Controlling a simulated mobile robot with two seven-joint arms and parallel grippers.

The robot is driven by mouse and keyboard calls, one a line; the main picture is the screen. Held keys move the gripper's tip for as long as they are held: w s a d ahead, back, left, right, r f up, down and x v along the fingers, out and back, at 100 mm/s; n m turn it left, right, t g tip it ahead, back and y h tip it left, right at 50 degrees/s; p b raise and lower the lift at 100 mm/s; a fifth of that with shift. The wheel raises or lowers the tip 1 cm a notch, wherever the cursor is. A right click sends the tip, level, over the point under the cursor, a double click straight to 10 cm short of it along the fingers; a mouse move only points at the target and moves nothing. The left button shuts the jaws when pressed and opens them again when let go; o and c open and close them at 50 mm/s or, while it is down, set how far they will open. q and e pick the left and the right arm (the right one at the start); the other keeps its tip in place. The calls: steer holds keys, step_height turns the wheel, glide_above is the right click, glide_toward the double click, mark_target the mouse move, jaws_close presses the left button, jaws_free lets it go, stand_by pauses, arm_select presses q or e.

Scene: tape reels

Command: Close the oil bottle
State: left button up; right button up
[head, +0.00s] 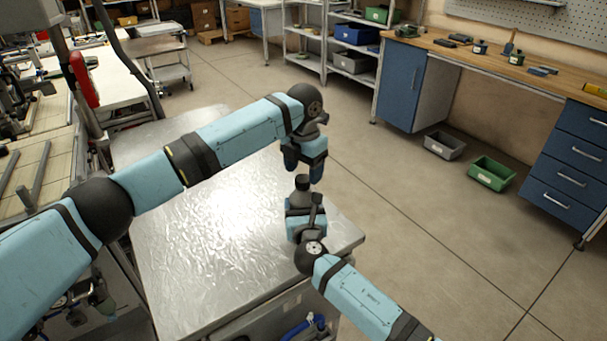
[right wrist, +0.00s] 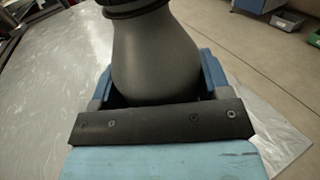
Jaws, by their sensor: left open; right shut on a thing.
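The oil bottle (head: 301,197) is grey, with a dark top, and stands upright over the metal table near its right corner. In the right wrist view the bottle's grey rounded body (right wrist: 152,58) fills the middle, with a dark ring (right wrist: 130,6) around its neck at the top edge. My right gripper (head: 304,208) is shut on the bottle, with blue fingers on both sides of the body. My left gripper (head: 304,171) is open, pointing down just above the bottle's dark top. I cannot tell whether that top is a seated cap.
The shiny metal table (head: 200,255) is bare to the left of the bottle. A wooden workbench (head: 480,58) with small items stands at the back right. A grey bin (head: 444,146) and a green bin (head: 491,174) lie on the floor.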

arm_select(q)
step_height(320, 180, up, 2)
steer(key=shift+r, duration=0.25)
